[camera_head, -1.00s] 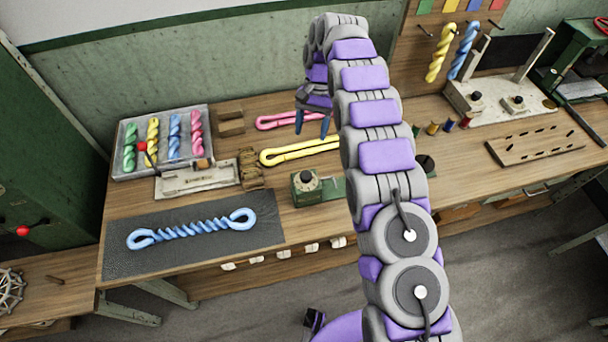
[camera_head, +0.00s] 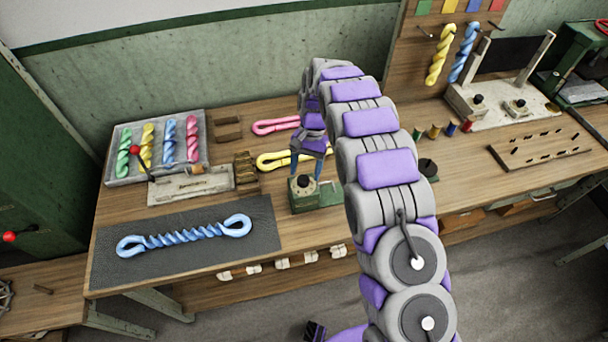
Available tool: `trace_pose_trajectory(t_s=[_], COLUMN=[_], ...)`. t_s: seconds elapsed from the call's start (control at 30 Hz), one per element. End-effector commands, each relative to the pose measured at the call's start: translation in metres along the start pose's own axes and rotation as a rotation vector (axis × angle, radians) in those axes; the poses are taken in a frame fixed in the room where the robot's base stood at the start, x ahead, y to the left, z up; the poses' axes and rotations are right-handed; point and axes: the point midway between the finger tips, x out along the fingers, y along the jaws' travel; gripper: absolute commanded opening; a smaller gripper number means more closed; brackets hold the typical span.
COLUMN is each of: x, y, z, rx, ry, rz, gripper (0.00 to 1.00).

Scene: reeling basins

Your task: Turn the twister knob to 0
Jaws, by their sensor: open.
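A small green box with a pale top plate and a black knob (camera_head: 303,181) stands on the wooden bench in the middle of the view. This looks like the twister knob. Its markings are too small to read. My gripper (camera_head: 307,171) points down with its blue fingers apart, one on each side of the knob as seen from here. I cannot tell whether the fingers touch it. My arm hides the bench just to the right.
A twisted blue skein (camera_head: 185,236) lies on a dark mat (camera_head: 110,262) at the left. A tray (camera_head: 117,178) holds several coloured skeins behind it. Yellow (camera_head: 278,160) and pink (camera_head: 275,126) loops lie behind the green box. A pegged wooden board (camera_head: 540,148) is at the right.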

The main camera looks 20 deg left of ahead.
Motion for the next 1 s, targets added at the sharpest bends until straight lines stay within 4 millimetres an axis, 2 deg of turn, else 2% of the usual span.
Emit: trace_pose_trajectory(t_s=[0.1, 0.2, 0.53, 1.0], x=[0.015, 0.022, 0.023, 0.023], y=[-0.002, -0.003, -0.002, -0.002], z=[0.0, 0.0, 0.0, 0.0], rx=[0.001, 0.001, 0.001, 0.001], ry=[-0.002, -0.004, -0.002, -0.002], rz=[0.003, 0.005, 0.003, 0.004], gripper=[0.65, 0.65, 0.64, 0.18])
